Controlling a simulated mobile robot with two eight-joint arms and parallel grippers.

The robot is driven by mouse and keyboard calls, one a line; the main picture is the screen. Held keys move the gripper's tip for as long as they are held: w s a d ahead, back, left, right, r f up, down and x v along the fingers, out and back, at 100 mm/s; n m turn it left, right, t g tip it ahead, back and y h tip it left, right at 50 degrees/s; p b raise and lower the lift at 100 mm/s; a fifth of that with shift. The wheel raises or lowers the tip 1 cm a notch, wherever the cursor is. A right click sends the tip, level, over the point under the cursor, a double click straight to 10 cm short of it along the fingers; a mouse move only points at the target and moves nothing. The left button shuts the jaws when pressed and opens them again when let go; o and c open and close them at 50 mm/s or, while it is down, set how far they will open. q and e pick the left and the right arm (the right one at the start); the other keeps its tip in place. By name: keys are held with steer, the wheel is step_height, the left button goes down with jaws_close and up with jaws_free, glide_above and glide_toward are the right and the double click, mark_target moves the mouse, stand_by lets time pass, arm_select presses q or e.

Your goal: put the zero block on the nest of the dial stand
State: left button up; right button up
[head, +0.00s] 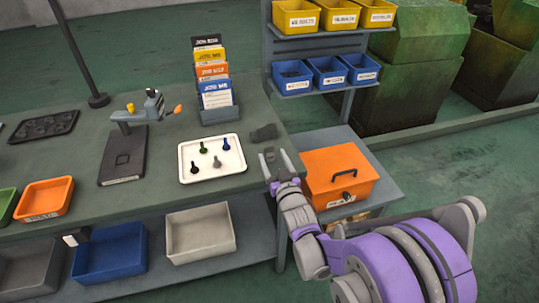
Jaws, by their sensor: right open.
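The dial stand (110,168) is on the bench at left of centre, a dark flat base with a grey upright, arm and orange knob at its back. A small square mark on the base may be its nest; nothing is seen standing on it. A dark grey block (264,132) lies near the bench's right end; it may be the zero block, but no marking is readable. My right gripper (277,160) is open and empty at the bench's right edge, just in front of that block and apart from it. My left gripper is not in view.
A white tray (186,171) with several small pegs lies between the stand and my right gripper. A card rack (219,114) stands behind it. An orange toolbox (335,185) is right of the bench. An orange bin (43,200) is at left.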

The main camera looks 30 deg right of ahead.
mark_target(270, 155)
steer(key=x, duration=0.2)
steer(key=shift+w+f, duration=0.1)
steer(key=shift+w, duration=0.3)
jaws_close()
